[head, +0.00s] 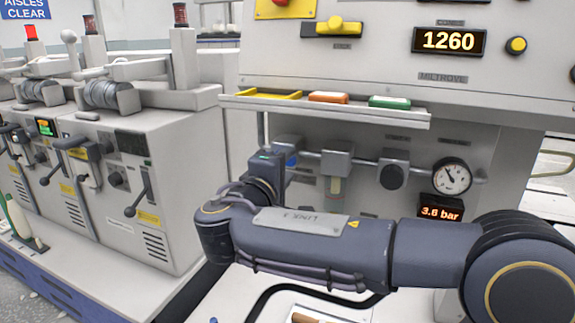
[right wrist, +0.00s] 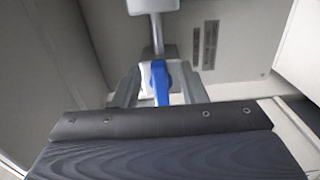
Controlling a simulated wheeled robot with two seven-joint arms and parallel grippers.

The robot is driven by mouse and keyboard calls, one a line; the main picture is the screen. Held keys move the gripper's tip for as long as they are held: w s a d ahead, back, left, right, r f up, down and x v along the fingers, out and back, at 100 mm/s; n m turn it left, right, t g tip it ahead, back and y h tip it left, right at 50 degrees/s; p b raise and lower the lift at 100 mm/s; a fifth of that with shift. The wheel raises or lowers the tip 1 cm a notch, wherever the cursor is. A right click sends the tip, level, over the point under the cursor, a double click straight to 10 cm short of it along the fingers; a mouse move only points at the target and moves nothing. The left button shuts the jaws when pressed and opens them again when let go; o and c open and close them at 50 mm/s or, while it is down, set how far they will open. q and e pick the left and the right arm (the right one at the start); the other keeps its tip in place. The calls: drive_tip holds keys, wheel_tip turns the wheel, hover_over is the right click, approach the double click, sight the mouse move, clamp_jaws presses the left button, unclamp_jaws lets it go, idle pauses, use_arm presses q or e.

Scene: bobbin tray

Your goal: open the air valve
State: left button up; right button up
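The air valve has a blue lever handle (right wrist: 161,84) on a pipe below the machine's shelf. A small blue part of it shows in the head view (head: 292,160), mostly hidden by my right gripper. My right gripper (right wrist: 160,90) has its two fingers on either side of the blue handle. Gaps show between the fingers and the handle, so the gripper looks open around it and not clamped. The handle points toward the gripper in the right wrist view. My left gripper is not in view.
A filter unit (head: 336,160), a round gauge (head: 452,176) and a red bar display (head: 440,210) lie along the pipe to the right. The shelf (head: 330,108) with coloured trays juts out just above. Winding machines (head: 130,180) stand at the left.

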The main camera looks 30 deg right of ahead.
drive_tip(key=p+v, duration=0.1)
drive_tip(key=v, duration=0.5)
drive_tip(key=shift+s+a, duration=0.25)
drive_tip(key=s+d+f+m+g+y, duration=0.1)
drive_tip(key=s+d+f+g+y, duration=0.4)
drive_tip(key=f, duration=0.4)
drive_tip(key=s+d+f+m+g+y, duration=0.25)
drive_tip(key=s+d+f, duration=0.25)
drive_tip(key=s+f, duration=0.3)
drive_tip(key=s+a+f+m+y, duration=0.6)
drive_tip(key=s+a+f+y, duration=0.2)
drive_tip(key=a+y, duration=0.1)
wheel_tip(320, 180, up, 31)
drive_tip(key=t+p, duration=0.1)
drive_tip(key=p, duration=2.9)
drive_tip(key=shift+s+a+y, duration=0.2)
drive_tip(key=shift+a+y, duration=0.05)
drive_tip(key=shift+y, duration=0.1)
